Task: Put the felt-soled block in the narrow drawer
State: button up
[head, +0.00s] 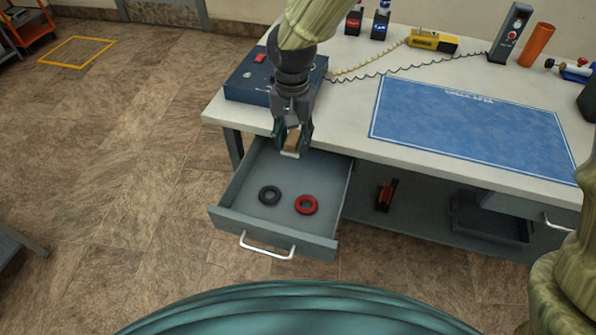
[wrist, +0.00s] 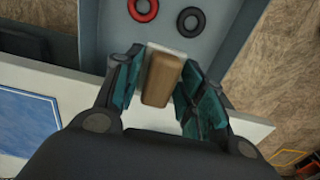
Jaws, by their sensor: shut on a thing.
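The block (head: 292,141) is wooden brown with a pale sole on its lower face. My gripper (head: 291,146) is shut on it and holds it above the rear part of the open drawer. In the wrist view the block (wrist: 161,80) sits between the two teal-padded fingers of my gripper (wrist: 160,78). The narrow drawer (head: 245,219) is pulled out from under the left end of the bench; its far end is partly hidden by my gripper. A black ring (head: 269,195) and a red ring (head: 306,205) lie apart on the drawer floor.
The white bench top (head: 345,130) carries a blue mat (head: 470,125) and a dark blue box (head: 248,82) behind my gripper. A yellow device (head: 432,41) and an orange cylinder (head: 536,43) stand farther back. The drawer floor between the rings and the bench looks clear.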

send_near(299, 174)
jog(key=s+f, duration=0.1)
jog(key=s+a+f, duration=0.1)
jog(key=f, duration=0.1)
jog(key=s+f, duration=0.1)
jog(key=f, duration=0.1)
jog(key=shift+s+a, duration=0.15)
jog(key=shift+s, duration=0.2)
jog(key=w, duration=0.2)
jog(key=w+d, duration=0.1)
jog(key=w, duration=0.1)
jog(key=shift+d+f, duration=0.2)
jog(key=shift+s+a+f, duration=0.1)
jog(key=shift+f, duration=0.4)
jog(key=shift+f, duration=0.2)
jog(key=o, duration=1)
jog(key=shift+r, duration=0.15)
notch_tip(299, 174, up, 12)
